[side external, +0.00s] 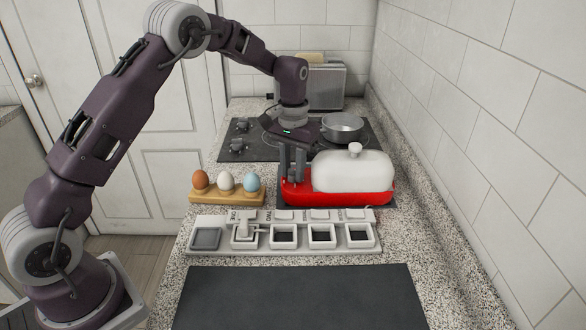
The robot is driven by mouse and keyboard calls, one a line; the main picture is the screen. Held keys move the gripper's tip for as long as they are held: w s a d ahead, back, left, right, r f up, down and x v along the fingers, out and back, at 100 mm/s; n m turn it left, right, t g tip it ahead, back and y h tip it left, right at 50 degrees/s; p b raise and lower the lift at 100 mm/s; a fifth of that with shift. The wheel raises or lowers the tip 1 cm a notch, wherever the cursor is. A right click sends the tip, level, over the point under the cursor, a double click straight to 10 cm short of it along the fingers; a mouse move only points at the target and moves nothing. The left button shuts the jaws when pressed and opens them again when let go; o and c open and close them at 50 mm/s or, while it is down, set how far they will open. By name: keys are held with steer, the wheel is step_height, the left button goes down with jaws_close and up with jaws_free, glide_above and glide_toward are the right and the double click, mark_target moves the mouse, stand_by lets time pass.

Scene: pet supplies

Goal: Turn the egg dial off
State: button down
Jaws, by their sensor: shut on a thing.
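A red egg cooker (345,199) with a white lid (352,172) stands right of centre on the counter, lid on. My gripper (292,180) points down at the left end of the red base, its two dark fingers a small gap apart. It is shut on what sits there, which I take to be the egg dial. The fingers hide the dial, so its setting cannot be read.
A wooden holder (226,198) with brown, white and blue eggs stands left of the cooker. A white tray (300,248) of square cups lies in front, a dark mat (300,297) nearer. Behind are a cooktop (255,151) and pot (342,127). The tiled wall bounds the right.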

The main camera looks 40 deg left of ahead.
steer(key=shift+n, duration=0.8)
steer(key=c, duration=1.2)
jaws_free()
step_height(320, 180, up, 7)
steer(key=shift+r, duration=0.1)
